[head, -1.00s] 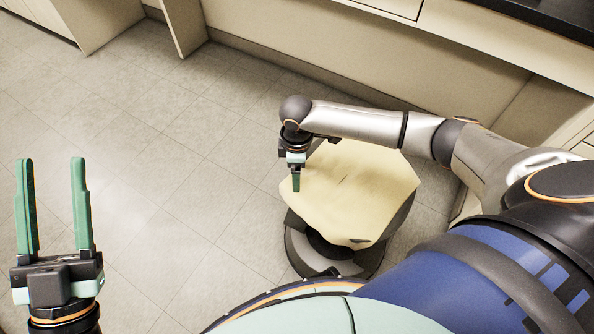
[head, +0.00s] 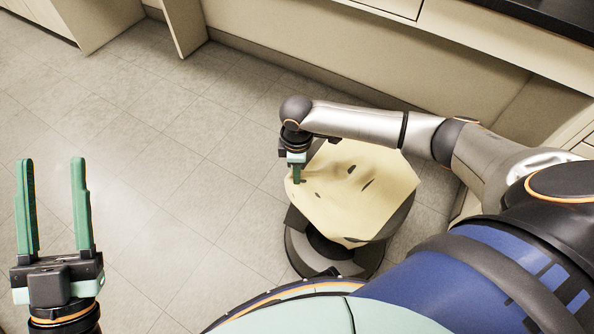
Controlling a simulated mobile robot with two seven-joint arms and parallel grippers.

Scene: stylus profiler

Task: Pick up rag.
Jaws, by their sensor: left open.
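The rag (head: 362,200) is a pale yellow cloth spread over a round dark stool (head: 330,258) in the middle of the head view. It is creased, with folds and dark shadowed dips near its far side. My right gripper (head: 297,176) points down at the rag's left edge. One green finger shows there, with cloth bunched up around its tip, and it appears shut on that edge. The other finger is hidden. My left gripper (head: 54,205) is open and empty at the far left, its two green fingers pointing up the picture, well apart from the rag.
Beige cabinets (head: 400,75) run along the back, under a dark countertop (head: 540,18) at the top right. A cabinet panel (head: 184,25) stands at the top. The grey tiled floor (head: 150,150) left of the stool is clear.

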